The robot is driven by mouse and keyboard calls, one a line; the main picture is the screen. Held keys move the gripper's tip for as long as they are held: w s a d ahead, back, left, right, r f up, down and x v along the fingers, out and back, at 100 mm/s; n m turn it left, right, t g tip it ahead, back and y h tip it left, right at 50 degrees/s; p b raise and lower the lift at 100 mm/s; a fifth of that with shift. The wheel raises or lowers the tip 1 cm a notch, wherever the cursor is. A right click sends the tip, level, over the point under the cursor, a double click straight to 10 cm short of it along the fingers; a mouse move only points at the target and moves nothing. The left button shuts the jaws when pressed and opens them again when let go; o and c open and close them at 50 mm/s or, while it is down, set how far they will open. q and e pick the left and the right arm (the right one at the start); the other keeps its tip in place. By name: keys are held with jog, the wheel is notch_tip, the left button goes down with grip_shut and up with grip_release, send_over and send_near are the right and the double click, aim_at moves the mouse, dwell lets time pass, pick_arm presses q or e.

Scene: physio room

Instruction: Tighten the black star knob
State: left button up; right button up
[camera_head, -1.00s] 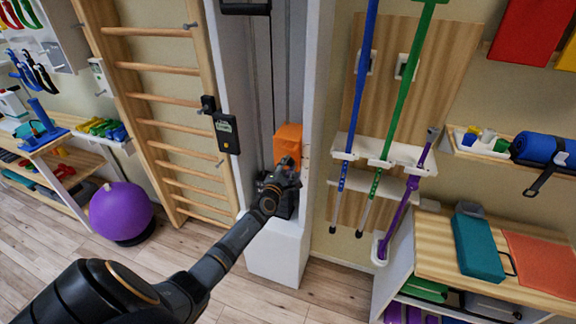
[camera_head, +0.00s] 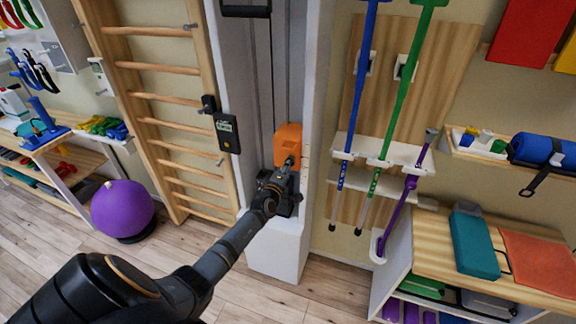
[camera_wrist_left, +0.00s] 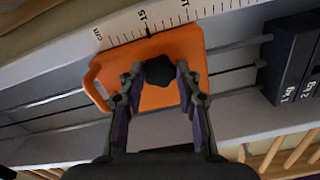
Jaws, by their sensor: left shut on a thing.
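The black star knob (camera_wrist_left: 159,70) sits on the face of an orange carriage (camera_wrist_left: 160,48), next to a white centimetre scale, in the left wrist view. My left gripper (camera_wrist_left: 159,76) is shut on the knob, one finger on each side; the fingers hide part of its rim. In the head view the orange carriage (camera_head: 288,137) is on the pale column, and my left gripper (camera_head: 289,163) reaches its lower front. The knob is hidden there by my gripper. My right gripper is not in view.
Dark weight blocks (camera_wrist_left: 291,62) marked in kg are beside the carriage in the wrist view. A black box with a display (camera_head: 227,133) hangs left of the column. Wooden wall bars (camera_head: 160,98) stand left; blue, green and purple poles hang right.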

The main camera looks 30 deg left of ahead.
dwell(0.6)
pick_arm(q)
jog(key=o, duration=1.1)
jog(key=shift+o, duration=0.2)
jog(key=shift+s, duration=0.1)
jog(key=v, duration=1.1)
jog(key=shift+s+d, duration=0.2)
jog(key=shift+s, duration=0.2)
